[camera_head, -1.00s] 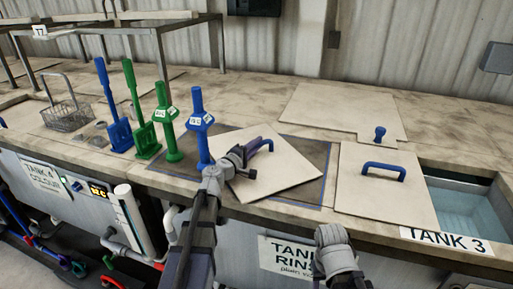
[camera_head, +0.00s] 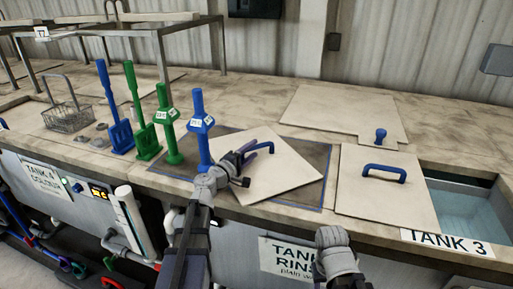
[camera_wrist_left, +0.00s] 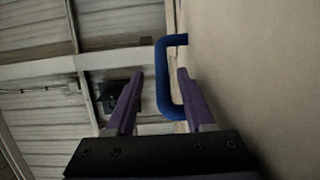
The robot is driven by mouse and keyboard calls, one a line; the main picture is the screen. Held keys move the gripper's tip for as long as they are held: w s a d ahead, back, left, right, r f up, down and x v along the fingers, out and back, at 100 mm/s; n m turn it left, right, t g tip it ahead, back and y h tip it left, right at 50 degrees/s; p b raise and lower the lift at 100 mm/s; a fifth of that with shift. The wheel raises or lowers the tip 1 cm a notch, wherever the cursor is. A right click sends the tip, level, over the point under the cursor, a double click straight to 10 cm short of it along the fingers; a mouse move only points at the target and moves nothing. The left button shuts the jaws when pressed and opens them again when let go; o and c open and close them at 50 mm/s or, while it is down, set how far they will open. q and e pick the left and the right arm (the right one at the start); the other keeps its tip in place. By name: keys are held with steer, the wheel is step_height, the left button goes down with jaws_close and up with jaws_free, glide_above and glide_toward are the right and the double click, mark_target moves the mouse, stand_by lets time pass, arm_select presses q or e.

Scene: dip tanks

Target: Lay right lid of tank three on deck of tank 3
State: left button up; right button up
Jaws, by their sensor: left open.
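A pale square lid (camera_head: 285,180) with a blue handle (camera_head: 254,125) lies turned at an angle on a dark, blue-edged mat on the deck. My left gripper (camera_head: 262,150) is open at this handle, above the lid. In the left wrist view the blue handle (camera_wrist_left: 163,80) shows ahead, near and partly between the open purple fingers (camera_wrist_left: 160,85); I cannot tell whether they touch it. Tank 3 is open at right, with water (camera_head: 465,210) showing. Another pale lid (camera_head: 385,195) with a blue handle lies beside the opening. My right arm shows at the bottom, its fingers hidden.
Blue and green upright tools stand left of the lid, the nearest blue one (camera_head: 198,130) close to my left arm. A wire basket (camera_head: 68,117) sits farther left. A large pale cover (camera_head: 335,112) with a blue knob lies behind. Bare deck is free behind the mat.

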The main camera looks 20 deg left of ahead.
arm_select(q)
steer(key=v, duration=0.7)
steer(key=shift+s, duration=0.3)
steer(key=shift+s+a, duration=0.2)
steer(key=shift+s, duration=0.2)
